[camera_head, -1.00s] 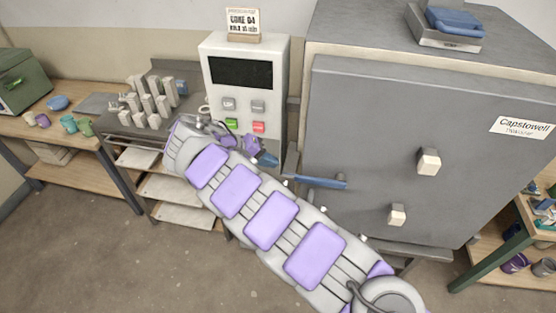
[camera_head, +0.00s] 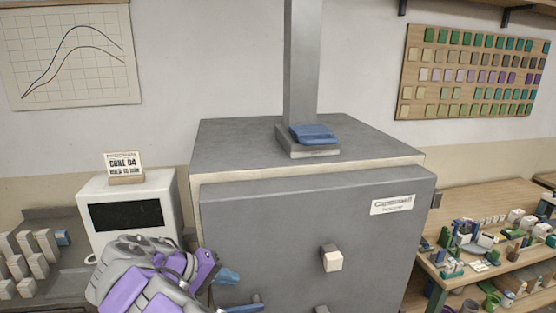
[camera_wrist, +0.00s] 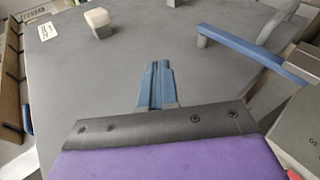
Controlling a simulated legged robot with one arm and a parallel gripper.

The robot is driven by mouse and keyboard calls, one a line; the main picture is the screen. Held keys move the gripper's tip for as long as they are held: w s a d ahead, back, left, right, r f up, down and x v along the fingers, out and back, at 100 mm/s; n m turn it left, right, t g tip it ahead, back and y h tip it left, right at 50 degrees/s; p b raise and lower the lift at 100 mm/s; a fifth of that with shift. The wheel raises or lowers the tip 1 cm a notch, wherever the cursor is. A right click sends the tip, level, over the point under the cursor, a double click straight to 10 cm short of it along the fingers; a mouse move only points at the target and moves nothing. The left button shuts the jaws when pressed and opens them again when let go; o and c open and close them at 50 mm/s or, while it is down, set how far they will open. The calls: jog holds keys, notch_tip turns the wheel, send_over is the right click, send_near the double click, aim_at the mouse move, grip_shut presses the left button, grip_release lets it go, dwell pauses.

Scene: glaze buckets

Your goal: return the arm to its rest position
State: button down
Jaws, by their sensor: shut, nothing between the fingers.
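My gripper (camera_head: 228,276) is at the lower left of the head view, in front of the left edge of the grey kiln (camera_head: 270,225). Its blue fingers are together with nothing between them, and they also show in the wrist view (camera_wrist: 157,84). My grey and purple arm is bent up from the bottom edge and covers the lower part of the white control box (camera_head: 130,214). In the wrist view the fingers point at the grey kiln door (camera_wrist: 150,40). I cannot tell the exact gap to the door.
The kiln's blue handle (camera_wrist: 250,50) is right of the fingers in the wrist view. A pale knob (camera_head: 332,258) juts from the door. Cone blocks (camera_head: 32,250) stand at the left. A cluttered wooden table (camera_head: 490,230) is at the right.

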jog(key=s+d+r+m+g, duration=0.1)
jog(key=d+r, duration=0.2)
jog(key=d, duration=0.4)
jog(key=s+d+r+m+g, duration=0.1)
jog(key=d+r+m+g, duration=0.1)
jog(key=d, duration=0.6)
jog(key=s+d+r+m+g+y, duration=0.1)
jog(key=s+d+r+m+g, duration=0.1)
jog(key=s+d, duration=0.8)
jog(key=s+d+f+m+g+y, duration=0.1)
jog(key=s+d+f+y, duration=0.1)
jog(key=s+d, duration=0.3)
jog(key=s+d+f+g+y, duration=0.1)
jog(key=s+d+y, duration=0.2)
jog(key=s, duration=0.5)
jog(key=s+a+f+y, duration=0.1)
jog(key=s+a+f, duration=0.1)
jog(key=s, duration=0.4)
jog(key=s+a+f+y, duration=0.2)
jog(key=s+f, duration=0.1)
jog(key=s, duration=0.3)
jog(key=shift+s+a+f+n+b, duration=0.25)
jog(key=shift+a+f+n+b, duration=0.05)
jog(key=shift+a+b, duration=0.1)
jog(key=shift+d, duration=0.1)
